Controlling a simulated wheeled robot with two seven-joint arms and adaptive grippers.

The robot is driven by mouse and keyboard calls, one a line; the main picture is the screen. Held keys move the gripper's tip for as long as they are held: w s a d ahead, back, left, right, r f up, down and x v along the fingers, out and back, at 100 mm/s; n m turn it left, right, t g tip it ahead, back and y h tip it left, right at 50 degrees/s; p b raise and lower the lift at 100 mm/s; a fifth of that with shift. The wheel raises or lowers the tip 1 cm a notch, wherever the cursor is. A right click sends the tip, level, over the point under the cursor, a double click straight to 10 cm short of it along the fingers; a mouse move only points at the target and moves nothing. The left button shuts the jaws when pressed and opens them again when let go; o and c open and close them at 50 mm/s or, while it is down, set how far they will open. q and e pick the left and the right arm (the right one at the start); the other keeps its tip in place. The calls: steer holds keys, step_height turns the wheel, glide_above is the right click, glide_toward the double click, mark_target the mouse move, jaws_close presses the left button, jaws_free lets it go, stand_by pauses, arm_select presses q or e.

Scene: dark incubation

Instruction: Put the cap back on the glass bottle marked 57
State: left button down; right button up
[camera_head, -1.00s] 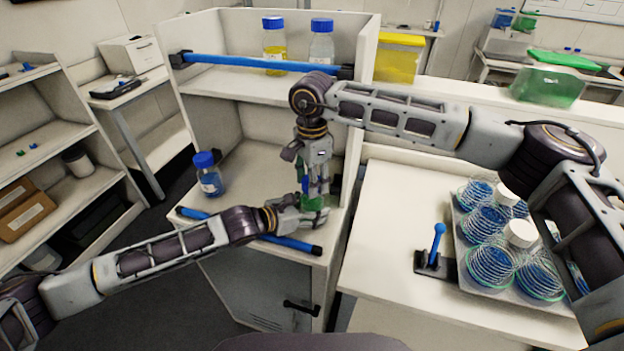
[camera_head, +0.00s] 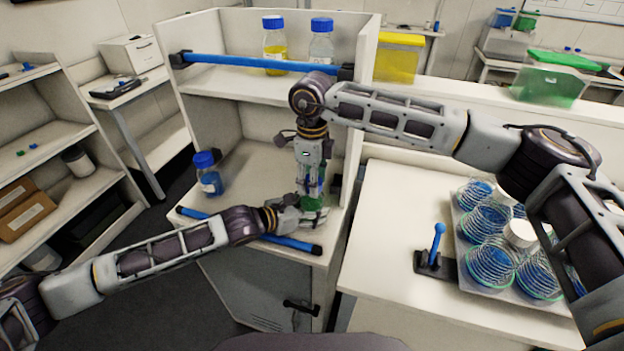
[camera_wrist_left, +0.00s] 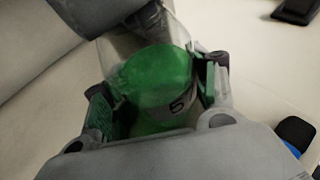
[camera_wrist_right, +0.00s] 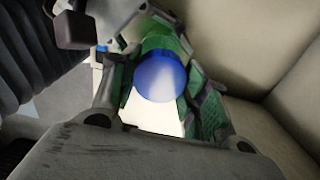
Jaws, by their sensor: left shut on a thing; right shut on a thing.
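The glass bottle with green contents (camera_wrist_left: 163,80) stands on the lower shelf between the fingers of my left gripper (camera_wrist_left: 160,98), which is shut on it. Its label shows a 5; the rest of the number is hidden. In the head view the bottle (camera_head: 313,201) is mostly covered by both grippers. My right gripper (camera_head: 311,190) points down from above, right over the bottle. In the right wrist view the right gripper (camera_wrist_right: 160,95) is shut on the blue cap (camera_wrist_right: 160,77), with green glass just behind it. I cannot tell whether the cap touches the bottle neck.
A blue-capped bottle (camera_head: 208,175) stands at the left of the lower shelf. Two more bottles, one yellow (camera_head: 274,48) and one clear (camera_head: 321,42), stand on the upper shelf behind a blue rail (camera_head: 262,64). Petri dish stacks (camera_head: 488,232) are on the right table.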

steer(key=m, duration=0.4)
steer(key=o, duration=1.1)
steer(key=shift+o, duration=0.2)
steer(key=shift+r, duration=0.1)
steer(key=shift+r, duration=2.15)
steer(key=shift+c, duration=0.3)
